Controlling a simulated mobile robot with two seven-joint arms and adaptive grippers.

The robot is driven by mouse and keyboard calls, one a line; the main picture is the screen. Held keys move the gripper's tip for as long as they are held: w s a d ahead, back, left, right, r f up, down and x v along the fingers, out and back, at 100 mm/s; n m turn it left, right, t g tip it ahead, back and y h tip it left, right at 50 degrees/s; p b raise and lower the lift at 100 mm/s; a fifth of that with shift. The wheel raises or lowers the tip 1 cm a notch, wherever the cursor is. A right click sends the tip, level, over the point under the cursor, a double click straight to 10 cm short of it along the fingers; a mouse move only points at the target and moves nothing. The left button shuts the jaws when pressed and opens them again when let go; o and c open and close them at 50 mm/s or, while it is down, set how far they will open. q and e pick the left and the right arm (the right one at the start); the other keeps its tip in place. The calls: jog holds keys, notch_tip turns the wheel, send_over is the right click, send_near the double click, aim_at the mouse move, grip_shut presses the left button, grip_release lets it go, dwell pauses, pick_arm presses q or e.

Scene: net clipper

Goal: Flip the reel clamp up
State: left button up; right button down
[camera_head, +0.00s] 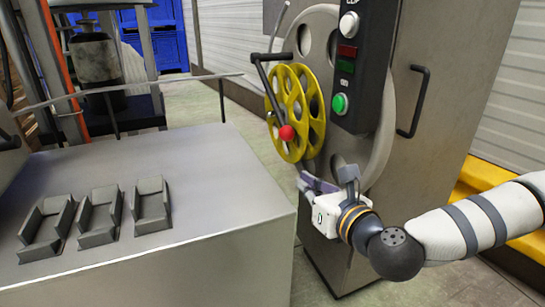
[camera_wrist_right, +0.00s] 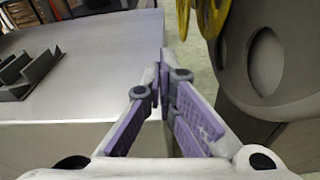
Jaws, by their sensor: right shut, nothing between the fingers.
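A yellow reel (camera_head: 312,112) with round holes is mounted on a grey disc (camera_head: 380,140) at the side of a tall metal machine. A black bar (camera_head: 268,82) crosses the front of the reel and ends in a red ball knob (camera_head: 287,132); it appears to be the reel clamp and it slants downward. My right gripper (camera_head: 304,182) is below the reel, apart from the knob. In the right wrist view its purple-padded fingers (camera_wrist_right: 163,70) are together and empty. The yellow reel's lower edge (camera_wrist_right: 212,15) shows at the top there. My left gripper is not in view.
A metal table (camera_head: 190,190) with several grey angled holders (camera_head: 100,215) fills the lower left. A black control panel (camera_head: 352,60) with a green button (camera_head: 340,104) and a black handle (camera_head: 413,102) are on the machine.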

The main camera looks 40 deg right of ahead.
jog(key=x, duration=0.9)
jog(key=shift+w, duration=0.1)
jog(key=r, duration=0.1)
jog(key=r+p, duration=0.1)
jog(key=r, duration=0.1)
jog(key=shift+d+r+p, duration=0.25)
jog(key=shift+r+p, duration=0.15)
